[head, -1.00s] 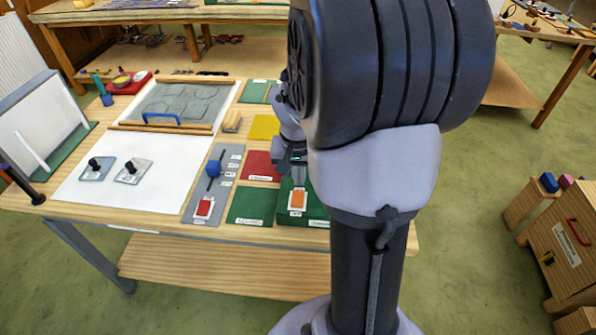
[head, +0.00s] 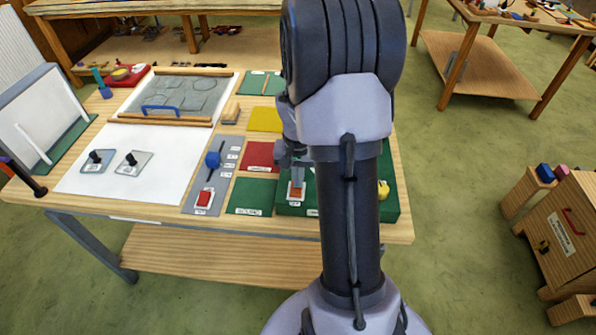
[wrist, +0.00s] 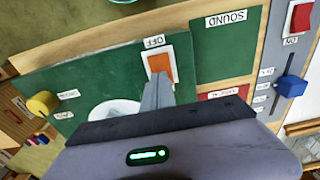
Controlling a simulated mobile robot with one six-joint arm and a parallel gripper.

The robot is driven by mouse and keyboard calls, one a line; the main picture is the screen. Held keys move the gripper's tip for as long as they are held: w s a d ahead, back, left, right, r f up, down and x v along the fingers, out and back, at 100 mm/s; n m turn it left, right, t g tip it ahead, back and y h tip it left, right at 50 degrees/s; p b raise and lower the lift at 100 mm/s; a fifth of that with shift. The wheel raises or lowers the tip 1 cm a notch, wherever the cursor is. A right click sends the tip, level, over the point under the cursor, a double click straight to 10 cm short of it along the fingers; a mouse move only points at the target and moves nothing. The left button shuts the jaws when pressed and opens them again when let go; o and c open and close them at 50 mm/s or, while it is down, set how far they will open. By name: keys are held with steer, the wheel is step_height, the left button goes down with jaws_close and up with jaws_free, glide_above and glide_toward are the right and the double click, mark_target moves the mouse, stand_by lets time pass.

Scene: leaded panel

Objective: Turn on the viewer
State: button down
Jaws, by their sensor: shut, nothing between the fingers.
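An orange rocker switch (head: 297,190) in a white frame sits on a green box (head: 310,212) at the table's front. In the wrist view the orange switch (wrist: 160,64) has a label reading OFF beside it. My gripper (head: 297,176) is shut and empty. In the wrist view its fingertips (wrist: 159,80) are at the orange switch's near edge; I cannot tell whether they touch. A red switch (head: 204,198) sits on a grey strip with a blue slider knob (head: 212,160). I cannot tell from labels which thing is the viewer. A white upright panel (head: 40,120) stands at the left.
A yellow knob (head: 383,189) sits on the green box's right side, also in the wrist view (wrist: 42,103). Green, red and yellow tiles lie beside the box. A white sheet (head: 130,190) with two small knobbed plates covers the table's left. A wooden cabinet (head: 565,235) stands right.

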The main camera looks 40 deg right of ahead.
steer(key=shift+d+r+g+y+p, duration=0.1)
steer(key=shift+g+y+p, duration=0.2)
steer(key=shift+p, duration=0.5)
steer(key=shift+f+y, duration=0.3)
steer(key=shift+f, duration=0.3)
steer(key=shift+s+a+f+b, duration=0.15)
steer(key=shift+s+a+b, duration=0.3)
step_height(320, 180, up, 15)
steer(key=w+d+p, duration=0.1)
steer(key=p, duration=0.4)
steer(key=shift+w+d+p, duration=0.2)
steer(key=shift+w+p, duration=0.1)
